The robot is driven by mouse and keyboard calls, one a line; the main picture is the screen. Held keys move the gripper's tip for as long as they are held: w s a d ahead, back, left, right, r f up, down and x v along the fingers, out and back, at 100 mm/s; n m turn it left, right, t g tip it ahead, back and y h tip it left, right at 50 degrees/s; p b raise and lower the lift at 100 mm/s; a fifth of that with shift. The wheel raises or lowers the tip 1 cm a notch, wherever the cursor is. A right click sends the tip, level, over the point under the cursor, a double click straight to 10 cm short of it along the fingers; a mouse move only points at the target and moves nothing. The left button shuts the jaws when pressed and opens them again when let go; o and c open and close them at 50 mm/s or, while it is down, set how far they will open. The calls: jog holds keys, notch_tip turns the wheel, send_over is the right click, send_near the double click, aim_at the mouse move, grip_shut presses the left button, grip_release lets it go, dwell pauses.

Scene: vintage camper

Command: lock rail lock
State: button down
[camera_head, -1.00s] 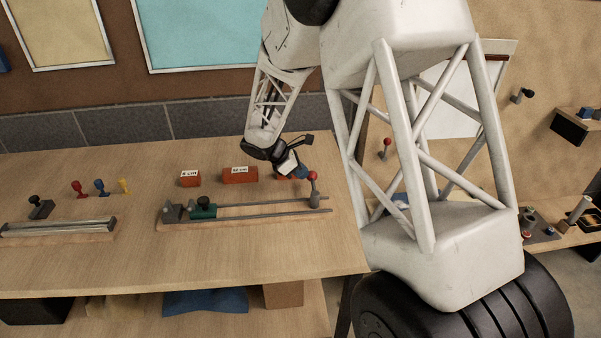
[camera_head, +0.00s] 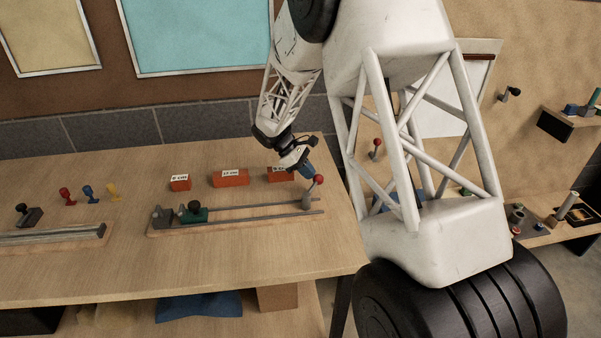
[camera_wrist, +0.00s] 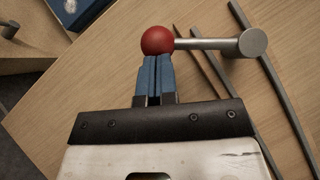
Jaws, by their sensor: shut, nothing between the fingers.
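The rail lock is a grey lever with a red ball knob (camera_head: 319,180), at the right end of a twin-rail fixture (camera_head: 265,207) on the wooden bench. In the wrist view the red ball (camera_wrist: 157,40) joins a grey rod (camera_wrist: 205,44) that runs right to a round grey end (camera_wrist: 252,42). My gripper (camera_head: 308,170) is beside the knob, up and to its left in the head view. In the wrist view its blue fingertips (camera_wrist: 155,62) are shut together, with nothing between them, right at the ball's near edge. Whether they touch it I cannot tell.
A green carriage with a black knob (camera_head: 194,212) sits at the rails' left end. Labelled red blocks (camera_head: 231,178) stand behind the rails. Another rail fixture (camera_head: 50,235) lies left, with small coloured pegs (camera_head: 88,193) behind it. The bench front is clear.

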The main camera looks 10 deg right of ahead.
jog(key=d+m, duration=0.1)
jog(key=d+m+g+y, duration=0.1)
jog(key=m, duration=0.1)
jog(key=shift+s+d+g, duration=0.2)
jog(key=shift+s+g, duration=0.1)
jog(key=shift+s, duration=0.05)
jog(key=shift+s+d+m+g+y, duration=0.5)
jog(key=shift+d+m+y, duration=0.1)
jog(key=shift+m, duration=0.35)
jog(key=shift+s+d+m+g+y, duration=0.4)
jog(key=shift+s+d+m+y, duration=0.15)
jog(key=shift+m, duration=0.4)
jog(key=shift+w, duration=0.15)
jog(key=shift+w+a+r, duration=0.1)
jog(key=shift+w+a, duration=0.15)
jog(key=shift+w, duration=0.1)
jog(key=w+a, duration=0.1)
jog(key=w, duration=0.1)
jog(key=shift+w+a+r, duration=0.3)
jog(key=shift+w+a, duration=0.05)
jog(key=v, duration=0.9)
jog(key=shift+a+r, duration=0.2)
jog(key=shift+r, duration=0.2)
jog(key=shift+r, duration=0.1)
